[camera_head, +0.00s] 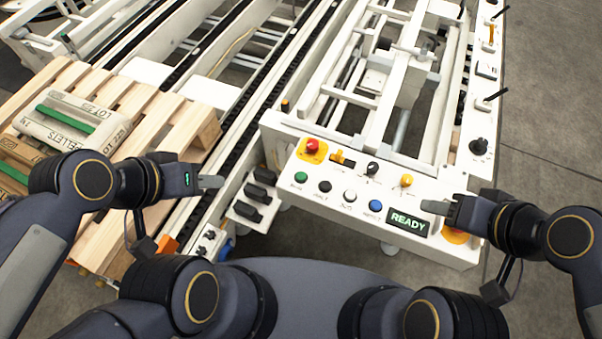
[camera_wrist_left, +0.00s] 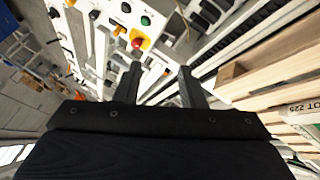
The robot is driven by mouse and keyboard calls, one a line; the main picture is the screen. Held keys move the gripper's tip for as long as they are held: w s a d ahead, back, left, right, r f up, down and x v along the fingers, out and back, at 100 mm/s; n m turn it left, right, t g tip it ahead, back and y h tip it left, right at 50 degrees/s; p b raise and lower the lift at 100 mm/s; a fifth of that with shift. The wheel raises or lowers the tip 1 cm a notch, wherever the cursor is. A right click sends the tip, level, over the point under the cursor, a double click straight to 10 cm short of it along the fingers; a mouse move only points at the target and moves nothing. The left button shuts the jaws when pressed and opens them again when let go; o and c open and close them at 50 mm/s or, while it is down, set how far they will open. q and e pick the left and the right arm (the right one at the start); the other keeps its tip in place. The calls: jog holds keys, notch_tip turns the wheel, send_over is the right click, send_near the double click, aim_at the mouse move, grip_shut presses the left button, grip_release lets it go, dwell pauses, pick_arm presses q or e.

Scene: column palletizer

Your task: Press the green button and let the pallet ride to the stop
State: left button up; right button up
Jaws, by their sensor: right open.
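The green button (camera_head: 301,177) sits at the left of the lower row on the white control panel (camera_head: 335,206). It also shows near the top of the left wrist view (camera_wrist_left: 146,20). The wooden pallet (camera_head: 165,131) lies at the left beside the conveyor rails, with bags on it. My right gripper (camera_head: 435,207) is open and empty at the panel's right end, beside the display.
A red mushroom button (camera_head: 312,146) on a yellow plate sits just above the green button. Black (camera_head: 325,186), white (camera_head: 350,195) and blue (camera_head: 375,205) buttons continue the row. The display (camera_head: 408,222) reads READY. Black pedals or handles (camera_head: 258,193) stand between panel and rails.

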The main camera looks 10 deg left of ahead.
pick_arm(q)
jog(key=shift+c, duration=0.2)
grip_shut()
dwell(1.5)
